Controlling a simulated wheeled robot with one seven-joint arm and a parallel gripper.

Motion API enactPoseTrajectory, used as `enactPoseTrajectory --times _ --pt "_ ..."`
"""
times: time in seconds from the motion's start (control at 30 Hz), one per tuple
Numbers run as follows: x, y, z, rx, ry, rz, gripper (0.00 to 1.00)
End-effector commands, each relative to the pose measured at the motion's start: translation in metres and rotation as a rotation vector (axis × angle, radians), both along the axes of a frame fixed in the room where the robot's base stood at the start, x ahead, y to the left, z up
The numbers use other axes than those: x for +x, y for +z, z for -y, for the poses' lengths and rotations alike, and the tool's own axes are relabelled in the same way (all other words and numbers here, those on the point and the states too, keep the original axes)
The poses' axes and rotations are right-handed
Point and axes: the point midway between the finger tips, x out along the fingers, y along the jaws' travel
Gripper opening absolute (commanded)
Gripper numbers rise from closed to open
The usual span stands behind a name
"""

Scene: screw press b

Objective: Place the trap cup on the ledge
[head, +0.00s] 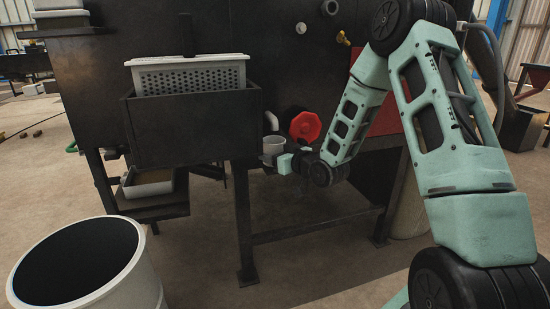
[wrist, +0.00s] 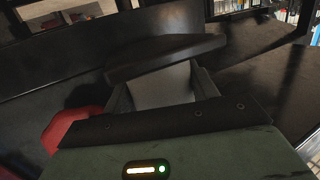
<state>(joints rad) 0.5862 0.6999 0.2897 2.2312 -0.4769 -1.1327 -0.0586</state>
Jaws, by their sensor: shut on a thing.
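The trap cup (head: 273,145), a small light grey cup, appears upright beside the press frame, just below a grey spout (head: 271,120). My gripper (head: 284,162) is shut on it from the lower right. In the wrist view a pale grey surface (wrist: 163,86) shows between my fingers, with a dark curved edge (wrist: 165,58) just beyond; I cannot tell whether that edge is the cup's. The fingertips are mostly hidden. I cannot pick out the ledge for certain, nor tell whether the cup's base touches anything.
A red knob (head: 305,126) is just right of the cup. A dark box with a white perforated basket (head: 190,75) is to its left. A tray (head: 148,188) sits on a low shelf. A white drum (head: 135,270) stands front left.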

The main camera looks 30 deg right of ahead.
Motion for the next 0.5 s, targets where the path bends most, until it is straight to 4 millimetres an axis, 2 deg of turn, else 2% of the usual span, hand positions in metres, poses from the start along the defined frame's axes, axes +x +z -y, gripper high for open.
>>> enactPoseTrajectory --times 0.3,0.33,0.4,0.5 --pt "-0.0001 -0.003 0.0 -0.001 0.0 0.001 0.36" --pt "-0.0002 -0.0029 0.0 -0.001 0.0 0.001 0.61" --pt "-0.0003 -0.0019 0.0 -0.001 0.0 0.001 0.8" --pt "-0.0003 -0.0019 0.0 -0.001 0.0 0.001 0.8"
